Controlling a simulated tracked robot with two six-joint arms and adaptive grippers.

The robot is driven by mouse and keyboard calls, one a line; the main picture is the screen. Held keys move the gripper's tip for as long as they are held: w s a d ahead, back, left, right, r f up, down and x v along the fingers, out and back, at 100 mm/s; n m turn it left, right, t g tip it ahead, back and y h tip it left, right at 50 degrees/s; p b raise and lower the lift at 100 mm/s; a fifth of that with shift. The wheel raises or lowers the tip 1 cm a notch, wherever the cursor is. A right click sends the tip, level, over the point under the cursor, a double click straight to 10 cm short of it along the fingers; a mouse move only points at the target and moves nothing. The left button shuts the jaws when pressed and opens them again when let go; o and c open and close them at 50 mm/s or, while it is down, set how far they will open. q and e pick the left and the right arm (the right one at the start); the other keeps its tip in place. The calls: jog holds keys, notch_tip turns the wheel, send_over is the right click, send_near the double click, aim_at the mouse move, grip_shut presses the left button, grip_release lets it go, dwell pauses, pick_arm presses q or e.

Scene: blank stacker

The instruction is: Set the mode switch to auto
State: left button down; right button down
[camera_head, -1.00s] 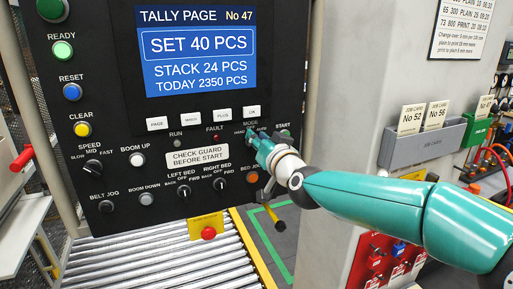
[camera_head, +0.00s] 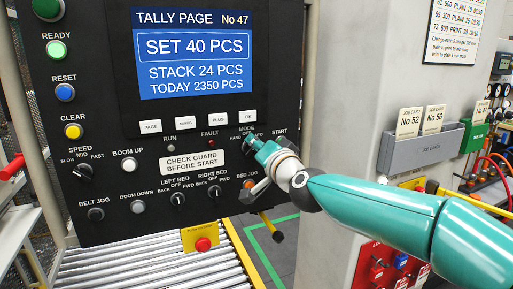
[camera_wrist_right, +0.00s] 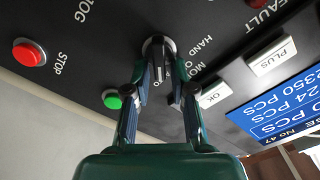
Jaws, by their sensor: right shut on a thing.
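The mode switch (camera_wrist_right: 157,48) is a dark rotary knob on the black control panel (camera_head: 112,178). It shows between the fingers of my right gripper (camera_wrist_right: 160,80) in the wrist view, which is upside down. My right gripper (camera_head: 250,144) is shut on the knob, at the right side of the panel in the head view. There the fingers and wrist hide most of the knob. The HAND label shows beside it, and the other position label is mostly covered. I cannot tell exactly which mark the knob points to. My left gripper is out of view.
The green start button (camera_wrist_right: 112,98) and red stop button (camera_wrist_right: 29,52) sit near the gripper. The OK key (camera_head: 248,117) is just above the switch. The bed selector knobs (camera_head: 178,199) are lower left. A roller conveyor (camera_head: 150,270) runs below the panel.

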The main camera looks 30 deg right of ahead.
jog(key=shift+a+f, duration=0.1)
jog(key=shift+f, duration=0.15)
jog(key=c, duration=1.2)
grip_release()
jog(key=shift+r, duration=0.1)
jog(key=s, duration=0.4)
jog(key=s+a, duration=0.1)
jog(key=s, duration=0.2)
jog(key=s+a, duration=0.1)
jog(key=s, duration=0.3)
jog(key=shift+s+a, duration=0.1)
jog(key=shift+s, duration=0.2)
